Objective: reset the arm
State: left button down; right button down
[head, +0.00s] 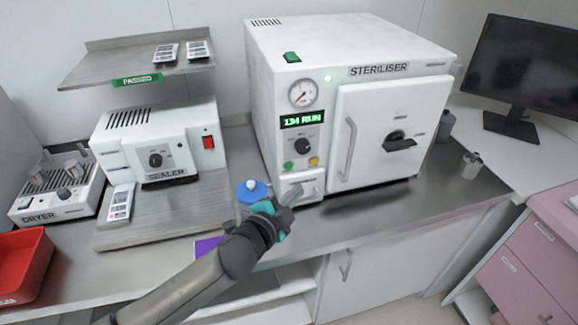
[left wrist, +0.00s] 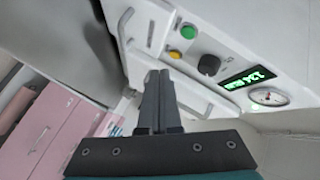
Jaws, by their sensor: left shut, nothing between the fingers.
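My left arm comes in from the lower left in the head view. My left gripper (head: 312,190) is shut and empty in front of the steriliser's lower left front, near a small drawer-like panel below the buttons. In the left wrist view its fingers (left wrist: 157,80) are together and point at the steriliser front. I cannot tell whether the fingertips touch it. The white steriliser (head: 290,150) stands on the counter with its door (head: 375,150) shut. Its display (head: 303,120) reads "134 RUN". My right gripper is not in view.
A blue-topped bottle (head: 250,191) stands just left of my gripper. The sealer (head: 160,145), dryer (head: 55,195) and red tray (head: 22,265) are to the left. A purple item (head: 208,246) lies by the counter's front edge. A monitor (head: 520,75) stands at the right.

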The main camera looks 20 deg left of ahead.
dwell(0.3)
pick_arm(q)
jog(key=s+a+f+n+g+y, duration=0.15)
jog(key=s+n+g, duration=0.25)
jog(key=s, duration=0.5)
jog(key=s+f+n+g, duration=0.3)
jog(key=s+n+g, duration=0.1)
jog(key=s, duration=0.5)
jog(key=s+f+n+g+y, duration=0.15)
jog(key=s+n+g, duration=0.25)
jog(key=s, duration=0.5)
notch_tip(320, 180, down, 27)
jog(key=s+b, duration=0.2)
jog(key=b, duration=0.3)
jog(key=s+a+f+g+b, duration=0.2)
jog(key=s+a+f+b, duration=0.1)
jog(key=s+f, duration=1.2)
notch_tip(320, 180, down, 4)
jog(key=shift+s+m+b, duration=0.25)
jog(key=shift+m+b, duration=0.15)
jog(key=shift+b, duration=0.2)
